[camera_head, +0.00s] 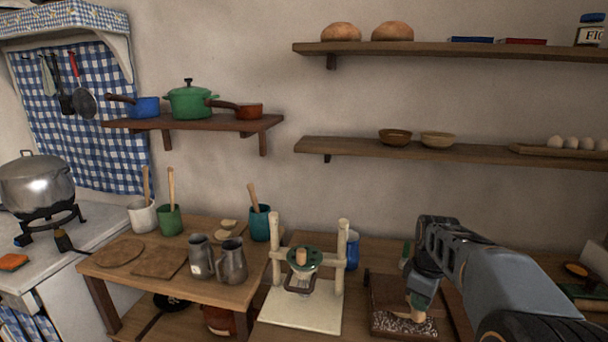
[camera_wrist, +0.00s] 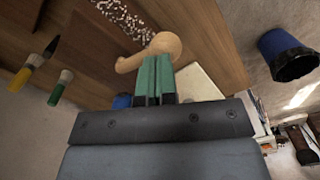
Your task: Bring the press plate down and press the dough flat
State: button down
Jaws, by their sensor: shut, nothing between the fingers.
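The press (camera_head: 305,312) stands on the table in the head view, with a pale base, two upright posts and a crossbar. Its round green press plate (camera_head: 316,258) with a wooden knob (camera_head: 301,257) sits between the posts, above a dark frame (camera_head: 299,285). I cannot make out the dough. My gripper (camera_head: 420,302) is shut and empty, to the right of the press and apart from it, over a brown tray. In the wrist view its green fingers (camera_wrist: 154,60) are together, in front of or beside a rounded pale wooden piece (camera_wrist: 166,45); contact is unclear.
The brown tray (camera_head: 385,325) with speckled bits lies right of the press. A blue cup (camera_head: 352,250) stands behind the right post. Two metal jugs (camera_head: 232,262) and a teal utensil pot (camera_head: 260,224) stand left. A shelf (camera_head: 440,151) runs above.

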aim_at(420, 314)
jog(key=shift+s+a+f+b, duration=0.1)
jog(key=shift+s+f+b, duration=0.15)
jog(key=shift+f+b, duration=0.3)
jog(key=shift+s+f+b, duration=0.3)
jog(key=shift+f, duration=0.3)
jog(key=shift+s+a+f+b, duration=0.1)
jog(key=shift+s+f+b, duration=0.15)
jog(key=shift+f+b, duration=0.3)
dwell(1.5)
jog(key=shift+s+a+f+b, duration=0.1)
jog(key=shift+s+f+b, duration=0.15)
jog(key=shift+f+b, duration=0.4)
jog(key=shift+s+d+f+b, duration=0.1)
jog(key=shift+s+f+b, duration=0.15)
jog(key=shift+f, duration=0.7)
jog(key=shift+s+a+f+b, duration=0.1)
jog(key=shift+s+f+b, duration=0.1)
jog(key=shift+f+b, duration=0.45)
dwell(2.5)
